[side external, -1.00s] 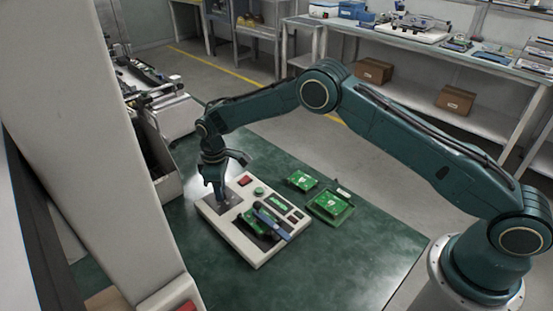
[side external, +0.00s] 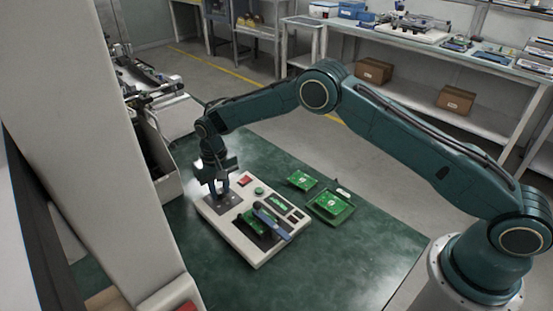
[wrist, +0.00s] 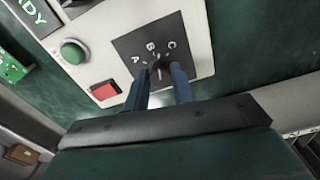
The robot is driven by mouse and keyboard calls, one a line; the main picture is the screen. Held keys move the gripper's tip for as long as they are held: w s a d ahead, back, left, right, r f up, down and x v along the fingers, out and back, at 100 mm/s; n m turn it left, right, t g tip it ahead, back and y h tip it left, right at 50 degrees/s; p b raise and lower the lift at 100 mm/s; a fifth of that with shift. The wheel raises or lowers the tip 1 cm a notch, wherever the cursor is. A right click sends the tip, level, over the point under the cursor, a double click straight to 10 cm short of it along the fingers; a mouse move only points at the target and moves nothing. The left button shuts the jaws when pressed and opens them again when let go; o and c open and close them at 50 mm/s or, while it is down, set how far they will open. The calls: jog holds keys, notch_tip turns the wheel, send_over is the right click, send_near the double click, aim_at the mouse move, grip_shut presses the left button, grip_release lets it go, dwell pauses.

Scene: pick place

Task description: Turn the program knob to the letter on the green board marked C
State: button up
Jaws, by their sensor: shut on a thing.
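My gripper (side external: 224,194) points down at the left end of the beige test box (side external: 232,235). In the wrist view its two blue fingers (wrist: 161,76) are shut on the dark program knob (wrist: 159,70). The knob sits on a dark plate (wrist: 190,42) with white letters A, B and C. A small white mark shows at the knob near B; its exact aim is hard to tell. A green board (side external: 252,220) lies in the box's dark recess beside a blue-handled clamp (side external: 272,223). Its marking is too small to read.
Two more green boards lie on the green table (side external: 340,260): one alone (side external: 301,180), one on a green tray (side external: 350,212). The box has a red button (wrist: 105,90), a green button (wrist: 73,51) and a lit green display (wrist: 32,14). The table front is clear.

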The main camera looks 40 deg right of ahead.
aim_at(219, 191)
jog(key=m, duration=0.6)
jog(key=shift+a+r, duration=0.1)
dwell(0.3)
jog(key=o, duration=1)
jog(key=shift+r, duration=0.1)
notch_tip(219, 191, up, 14)
jog(key=shift+f, duration=0.2)
jog(key=shift+r, duration=0.1)
dwell(0.3)
